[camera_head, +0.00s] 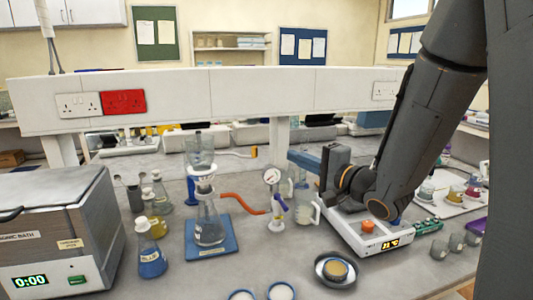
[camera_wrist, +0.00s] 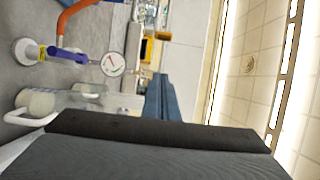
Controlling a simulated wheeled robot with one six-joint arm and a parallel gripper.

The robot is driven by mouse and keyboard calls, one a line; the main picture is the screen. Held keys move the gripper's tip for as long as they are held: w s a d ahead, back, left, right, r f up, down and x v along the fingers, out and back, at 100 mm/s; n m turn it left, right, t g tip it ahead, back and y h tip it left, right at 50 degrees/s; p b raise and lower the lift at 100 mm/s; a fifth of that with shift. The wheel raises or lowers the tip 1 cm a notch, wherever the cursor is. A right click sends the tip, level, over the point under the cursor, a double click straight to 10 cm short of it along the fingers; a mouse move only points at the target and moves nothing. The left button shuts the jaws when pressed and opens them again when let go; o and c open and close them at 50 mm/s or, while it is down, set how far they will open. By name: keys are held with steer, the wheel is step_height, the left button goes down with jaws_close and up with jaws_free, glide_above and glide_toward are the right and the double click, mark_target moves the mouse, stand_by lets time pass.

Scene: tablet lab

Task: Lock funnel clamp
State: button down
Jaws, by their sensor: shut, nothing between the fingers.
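The glass funnel (camera_head: 200,155) stands upright on a conical flask (camera_head: 209,228) on a blue base (camera_head: 226,243), left of centre in the head view. A pale clamp-like band (camera_head: 202,184) sits at the joint between funnel and flask; it is too small to tell whether it is locked. My gripper (camera_head: 292,155) is shut and empty, to the right of the funnel and apart from it, with its blue fingers pointing left. The fingers also show edge-on in the wrist view (camera_wrist: 160,85). The funnel and clamp are not clearly visible in the wrist view.
An orange hose (camera_head: 232,198) runs from the flask towards a stand with a round gauge (camera_head: 271,176) and purple valve (camera_head: 281,201). A white-handled jug (camera_head: 303,205) stands below my gripper. A white hotplate (camera_head: 376,239) is near my arm. Bottles, including a blue one (camera_head: 151,259), stand left.

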steer(key=shift+w, duration=0.1)
steer(key=w+a+p, duration=0.4)
steer(key=w+a, duration=0.1)
steer(key=a, duration=0.3)
stand_by(0.6)
steer(key=shift+d, duration=0.1)
stand_by(0.3)
